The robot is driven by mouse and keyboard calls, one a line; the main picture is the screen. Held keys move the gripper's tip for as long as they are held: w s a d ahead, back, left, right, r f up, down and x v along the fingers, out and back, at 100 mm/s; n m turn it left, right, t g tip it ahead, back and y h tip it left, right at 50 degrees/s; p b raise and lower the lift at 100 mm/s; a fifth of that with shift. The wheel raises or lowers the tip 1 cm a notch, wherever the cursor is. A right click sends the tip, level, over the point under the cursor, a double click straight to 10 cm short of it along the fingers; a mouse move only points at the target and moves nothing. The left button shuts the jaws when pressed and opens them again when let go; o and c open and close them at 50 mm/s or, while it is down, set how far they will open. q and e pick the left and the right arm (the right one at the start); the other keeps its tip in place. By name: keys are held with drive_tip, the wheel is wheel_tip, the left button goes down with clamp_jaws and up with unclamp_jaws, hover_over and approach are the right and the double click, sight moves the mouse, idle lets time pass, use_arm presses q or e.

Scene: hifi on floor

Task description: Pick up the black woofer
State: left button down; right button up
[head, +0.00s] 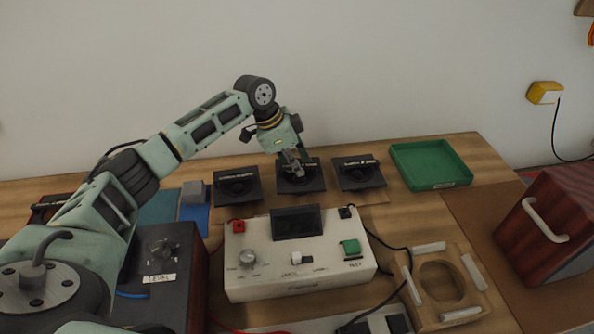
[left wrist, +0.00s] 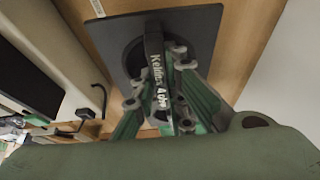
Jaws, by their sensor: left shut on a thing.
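Three black square woofers, each with a dark bar across it, stand in a row at the back of the table. They are the left woofer (head: 238,187), the middle woofer (head: 301,186) and the right woofer (head: 359,173). My left gripper (head: 293,163) is over the middle woofer and shut on its bar. In the left wrist view, the fingers (left wrist: 163,72) are on either side of the bar, which has white lettering that I cannot read fully. The square black plate (left wrist: 203,32) lies beyond it. I cannot tell whether it is lifted. My right gripper is not in view.
A green tray (head: 432,183) is right of the woofers. A white tester box (head: 298,282) with a dark screen stands in front of them. A wooden frame with a round hole (head: 469,291) lies at right, near a reddish-brown cabinet (head: 560,232) with a handle. Cables cross the table.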

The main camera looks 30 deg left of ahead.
use_arm(q)
wheel_tip(320, 180, up, 3)
drive_tip(key=shift+w+f, duration=0.1)
drive_tip(key=d+r, duration=0.3)
drive_tip(key=d, duration=0.3)
drive_tip(key=s+d+r+b, duration=0.1)
drive_tip(key=d+r, duration=0.3)
drive_tip(key=d, duration=0.1)
drive_tip(key=shift+s+d+r, duration=0.15)
drive_tip(key=shift+s+d, duration=0.15)
drive_tip(key=shift+d, duration=0.05)
